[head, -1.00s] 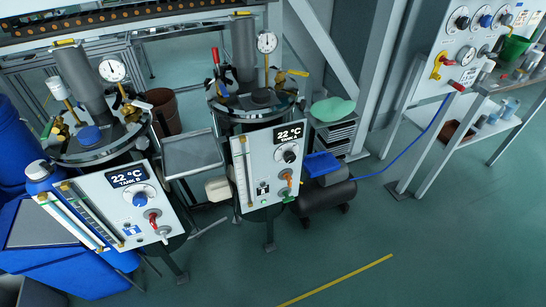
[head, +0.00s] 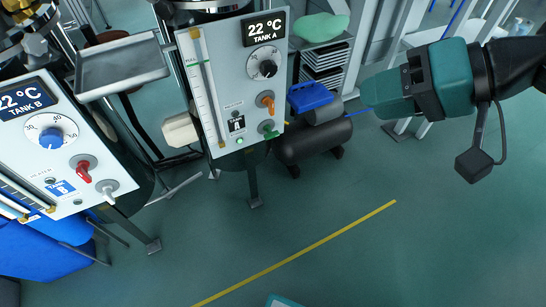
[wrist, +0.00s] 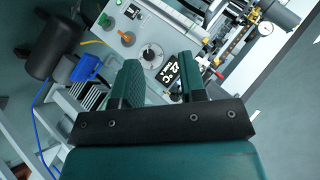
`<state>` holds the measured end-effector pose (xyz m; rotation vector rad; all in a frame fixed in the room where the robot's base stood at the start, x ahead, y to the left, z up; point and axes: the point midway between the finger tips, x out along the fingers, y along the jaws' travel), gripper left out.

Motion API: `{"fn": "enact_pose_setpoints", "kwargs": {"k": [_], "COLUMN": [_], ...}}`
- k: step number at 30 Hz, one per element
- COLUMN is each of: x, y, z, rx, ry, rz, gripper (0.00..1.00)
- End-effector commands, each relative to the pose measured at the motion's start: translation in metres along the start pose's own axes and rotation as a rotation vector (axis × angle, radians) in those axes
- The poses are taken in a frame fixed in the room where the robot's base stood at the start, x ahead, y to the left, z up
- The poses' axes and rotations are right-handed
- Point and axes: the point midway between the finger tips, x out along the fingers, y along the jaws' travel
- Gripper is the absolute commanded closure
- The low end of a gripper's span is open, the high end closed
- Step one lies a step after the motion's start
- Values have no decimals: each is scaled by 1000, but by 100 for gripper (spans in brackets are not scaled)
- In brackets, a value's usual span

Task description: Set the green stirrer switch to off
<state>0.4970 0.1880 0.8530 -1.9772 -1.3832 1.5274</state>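The green stirrer switch (head: 269,131) is a small green handle low on the white TANK A panel (head: 225,55), below an orange handle (head: 266,102). Its label is too small to read, and I cannot tell its set position. In the wrist view the green switch (wrist: 105,19) shows near the top, beyond my fingers and to their left, with the orange handle (wrist: 128,39) beside it. My gripper (head: 372,95) is right of the panel and apart from it. In the wrist view its two green fingers (wrist: 161,78) stand apart with nothing between them.
A black compressor tank (head: 315,140) with a blue top stands just right of the panel. The TANK B panel (head: 60,150), with red and white handles, is at the left. A grey tray (head: 122,65) sits between the tanks. The floor in front is clear.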

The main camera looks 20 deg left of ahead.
Motion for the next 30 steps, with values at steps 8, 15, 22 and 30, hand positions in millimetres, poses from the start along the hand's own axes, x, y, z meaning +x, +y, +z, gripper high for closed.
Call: {"fn": "enact_pose_setpoints", "kwargs": {"k": [8,15,22,30], "x": [125,207,254,265], "y": [110,202,269,285], "z": [7,11,16,13], "rx": [177,379,543,603], "ry": [169,327,444,485], "rz": [-230,-399,-498,-530], "gripper": [62,62,62,62]}}
